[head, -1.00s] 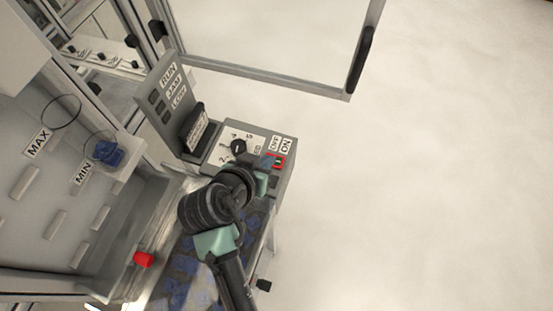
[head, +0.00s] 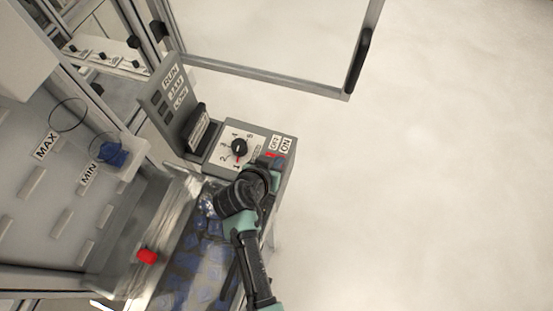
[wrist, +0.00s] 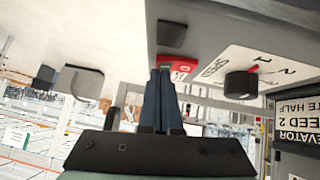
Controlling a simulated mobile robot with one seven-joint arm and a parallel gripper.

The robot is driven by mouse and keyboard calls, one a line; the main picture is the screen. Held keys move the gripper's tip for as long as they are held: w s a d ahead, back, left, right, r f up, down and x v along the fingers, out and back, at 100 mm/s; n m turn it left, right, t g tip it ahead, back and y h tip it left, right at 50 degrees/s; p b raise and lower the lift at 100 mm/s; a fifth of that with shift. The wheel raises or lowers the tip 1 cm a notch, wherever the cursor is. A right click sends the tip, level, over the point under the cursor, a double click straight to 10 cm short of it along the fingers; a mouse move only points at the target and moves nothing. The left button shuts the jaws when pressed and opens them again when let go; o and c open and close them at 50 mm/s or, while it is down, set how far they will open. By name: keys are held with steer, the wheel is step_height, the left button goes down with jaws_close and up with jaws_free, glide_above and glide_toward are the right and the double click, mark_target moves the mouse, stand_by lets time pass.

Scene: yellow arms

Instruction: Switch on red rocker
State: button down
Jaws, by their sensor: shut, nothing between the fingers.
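The red rocker (head: 272,155) is on the grey control box, beside the OFF and ON labels; my gripper partly covers it in the head view. In the wrist view the red rocker (wrist: 178,63) shows just at and beyond my fingertips. My gripper (wrist: 160,71) is shut with nothing between its dark fingers, its tips at the rocker's edge. I cannot tell whether they touch it. In the head view my gripper (head: 275,161) lies over the box's front right part, and its fingers are hard to make out.
A black dial (head: 239,147) with a numbered scale sits left of the rocker. A panel labelled RUN, JAM and LOW (head: 171,95) stands behind it. A red knob (head: 147,256) and a clear-covered bin of blue pieces (head: 190,265) are at the front. Open floor lies to the right.

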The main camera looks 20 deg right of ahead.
steer(key=shift+d+f+y+b, duration=0.1)
steer(key=shift+f+y+b, duration=0.2)
steer(key=shift+f+b, duration=0.05)
steer(key=shift+s, duration=0.1)
steer(key=shift+w+a+r, duration=0.35)
steer(key=shift+w+a, duration=0.1)
steer(key=shift+a, duration=0.2)
steer(key=shift+r, duration=0.1)
steer(key=r+p, duration=0.2)
steer(key=r, duration=0.1)
steer(key=r+p, duration=0.1)
steer(key=p, duration=0.1)
steer(key=shift+d+r, duration=0.3)
steer(key=shift+r, duration=0.05)
steer(key=s+b+v, duration=0.1)
steer(key=b+v, duration=0.1)
steer(key=v, duration=0.7)
steer(key=shift+s+d+f, duration=0.2)
steer(key=shift+s, duration=0.2)
